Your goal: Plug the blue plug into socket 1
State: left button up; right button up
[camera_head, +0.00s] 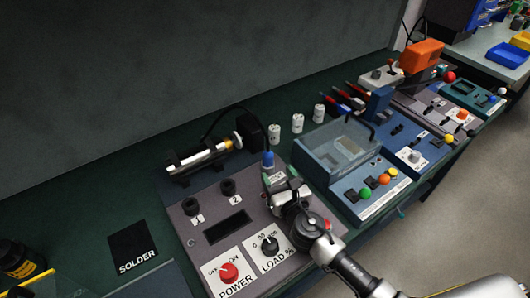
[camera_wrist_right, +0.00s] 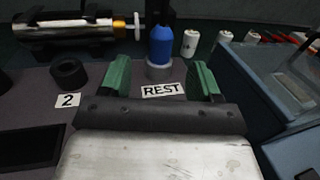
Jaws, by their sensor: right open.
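The blue plug (camera_head: 267,159) stands upright in the rest holder on the grey pump panel; it also shows in the wrist view (camera_wrist_right: 161,45), above the REST label (camera_wrist_right: 163,90). Socket 1 (camera_head: 190,206) is a dark ring at the panel's left, apparently empty. Socket 2 (camera_head: 227,187) sits between it and the plug, and shows in the wrist view (camera_wrist_right: 70,73). My right gripper (camera_head: 270,177) is open just in front of the plug. Its green fingers (camera_wrist_right: 160,77) are spread to either side of the plug's line, with nothing between them. My left gripper is out of view.
A syringe-like tube (camera_head: 205,155) lies on a black holder behind the sockets. A clear-walled blue box (camera_head: 340,150) stands close on the right. The red power knob (camera_head: 229,271) and load knob (camera_head: 270,245) are in front. A solder mat (camera_head: 135,247) lies left.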

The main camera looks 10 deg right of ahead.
aim_at(266, 152)
jog(key=w, duration=0.3)
jog(key=shift+w+a+r, duration=0.1)
jog(key=shift+w+a, duration=0.2)
jog(key=shift+a, duration=0.05)
jog(key=w, duration=0.5)
jog(key=shift+w+a, duration=0.35)
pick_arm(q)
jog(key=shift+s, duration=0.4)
pick_arm(e)
jog(key=shift+r, duration=0.1)
jog(key=shift+c, duration=0.2)
jog(key=shift+s, duration=0.1)
jog(key=shift+c, duration=1.1)
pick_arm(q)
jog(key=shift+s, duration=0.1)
pick_arm(e)
jog(key=c, duration=0.8)
